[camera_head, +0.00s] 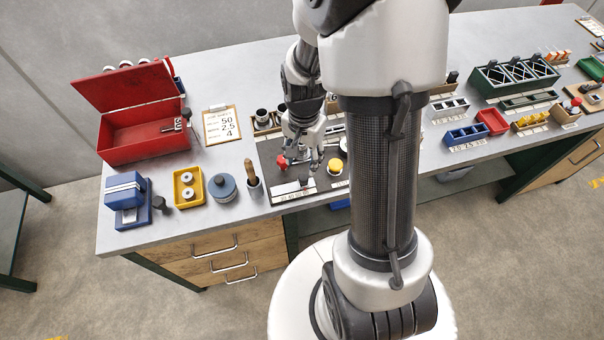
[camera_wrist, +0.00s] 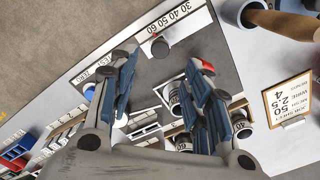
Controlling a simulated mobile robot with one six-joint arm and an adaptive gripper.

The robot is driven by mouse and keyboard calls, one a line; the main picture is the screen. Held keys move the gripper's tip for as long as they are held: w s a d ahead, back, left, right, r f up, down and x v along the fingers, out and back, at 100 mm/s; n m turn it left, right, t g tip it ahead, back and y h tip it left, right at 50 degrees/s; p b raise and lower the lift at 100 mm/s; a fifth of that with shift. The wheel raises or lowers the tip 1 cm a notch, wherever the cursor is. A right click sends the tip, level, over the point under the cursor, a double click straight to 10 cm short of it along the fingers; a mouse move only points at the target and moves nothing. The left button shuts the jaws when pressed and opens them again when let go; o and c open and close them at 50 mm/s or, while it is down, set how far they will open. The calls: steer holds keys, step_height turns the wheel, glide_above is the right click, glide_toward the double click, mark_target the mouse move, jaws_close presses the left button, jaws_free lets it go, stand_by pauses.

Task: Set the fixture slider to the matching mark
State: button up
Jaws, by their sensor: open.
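The fixture slider's scale (camera_wrist: 178,18), marked 30 40 50 60, runs along the board's edge in the wrist view. A dark round slider knob (camera_wrist: 160,47) stands beside it, with a small red mark near the scale. I cannot tell exactly which number it lines up with. The job sheet (camera_wrist: 291,98) reads 50, 2.5 and 4; it also stands on the bench in the head view (camera_head: 221,124). My gripper (camera_wrist: 160,64) is open, its two fingers either side of the knob in the picture. Contact is not visible. In the head view my gripper (camera_head: 302,162) hangs low over the dark board (camera_head: 268,150).

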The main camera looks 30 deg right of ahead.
mark_target(303, 177)
step_height(303, 177, down, 9)
steer(key=shift+r+b, duration=0.1)
steer(key=shift+b, duration=0.95)
steer(key=shift+c, duration=0.5)
jaws_close()
